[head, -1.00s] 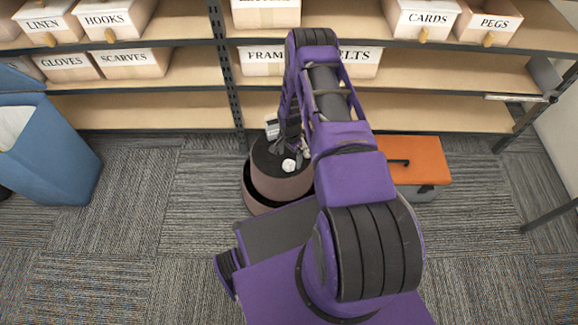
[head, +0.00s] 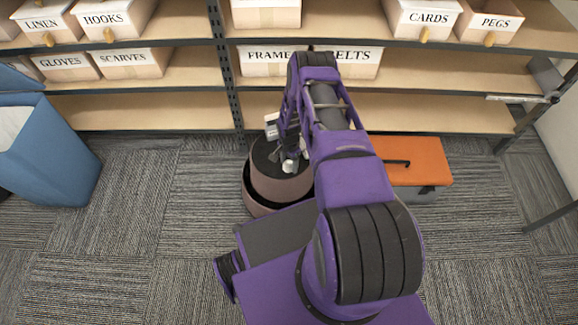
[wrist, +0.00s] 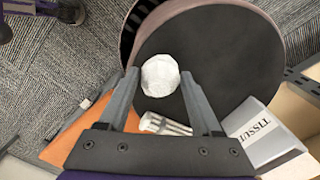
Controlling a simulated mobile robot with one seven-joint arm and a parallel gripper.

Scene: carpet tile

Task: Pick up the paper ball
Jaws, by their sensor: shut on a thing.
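The paper ball (wrist: 160,76) is white and crumpled. It lies at the dark round top of a mauve drum-shaped stool (wrist: 225,50), and in the head view it is a small white spot (head: 289,167) there. My gripper (wrist: 159,74) has one finger on each side of the ball and is shut on it. In the head view my gripper (head: 291,158) is at the stool top, partly hidden by my purple arm. I cannot tell whether the ball is clear of the surface.
A tissue box (wrist: 262,135) and a small pale cylinder (wrist: 164,124) are on the stool beside my gripper. An orange-lidded toolbox (head: 415,160) stands right of the stool. Shelves with labelled boxes (head: 135,62) are behind. A blue bin (head: 50,160) stands left, with free carpet between.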

